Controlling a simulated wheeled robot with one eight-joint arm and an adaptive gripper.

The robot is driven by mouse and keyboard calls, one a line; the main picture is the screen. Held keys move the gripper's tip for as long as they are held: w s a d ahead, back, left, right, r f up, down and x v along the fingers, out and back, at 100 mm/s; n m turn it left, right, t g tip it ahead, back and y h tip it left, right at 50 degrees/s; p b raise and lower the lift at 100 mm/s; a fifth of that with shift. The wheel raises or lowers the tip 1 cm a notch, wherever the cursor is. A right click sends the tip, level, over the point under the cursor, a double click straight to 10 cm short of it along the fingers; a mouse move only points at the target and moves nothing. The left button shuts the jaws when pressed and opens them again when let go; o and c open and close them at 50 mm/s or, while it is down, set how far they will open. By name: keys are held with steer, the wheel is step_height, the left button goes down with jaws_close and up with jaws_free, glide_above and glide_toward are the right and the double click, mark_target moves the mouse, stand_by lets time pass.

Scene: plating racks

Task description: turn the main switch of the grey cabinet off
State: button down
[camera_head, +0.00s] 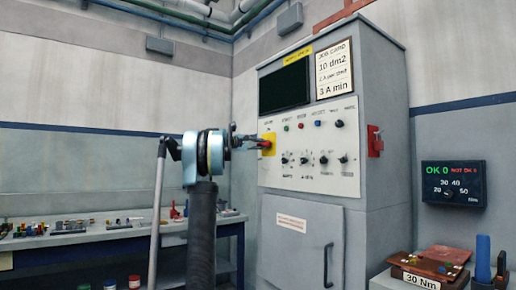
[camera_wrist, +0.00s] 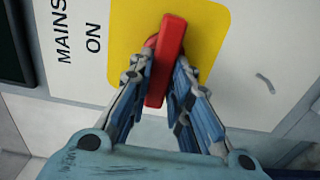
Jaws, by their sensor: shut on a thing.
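The grey cabinet (camera_head: 310,225) stands in the middle right of the head view, with a white control panel on its front. The main switch is a red handle (camera_wrist: 168,58) on a yellow plate (camera_wrist: 210,40) in the wrist view. The printed words "MAINS" and "ON" lie to its left there. My gripper (camera_wrist: 165,80) is shut on the red handle, one finger on each side. In the head view my gripper (camera_head: 252,142) reaches the yellow plate at the panel's left edge, and its fingers partly cover the handle.
A red fitting (camera_head: 375,141) juts from the cabinet's right side. A torque display (camera_head: 453,185) hangs on the wall at the right, above a bench with a "30 Nm" label (camera_head: 419,280). A workbench (camera_head: 110,236) with small parts stands at the left.

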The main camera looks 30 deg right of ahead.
steer(key=shift+w, duration=0.15)
stand_by(0.3)
steer(key=c, duration=1.5)
jaws_free()
steer(key=shift+f, duration=0.15)
steer(key=a, duration=0.8)
steer(key=s+a, duration=0.1)
steer(key=a, duration=0.3)
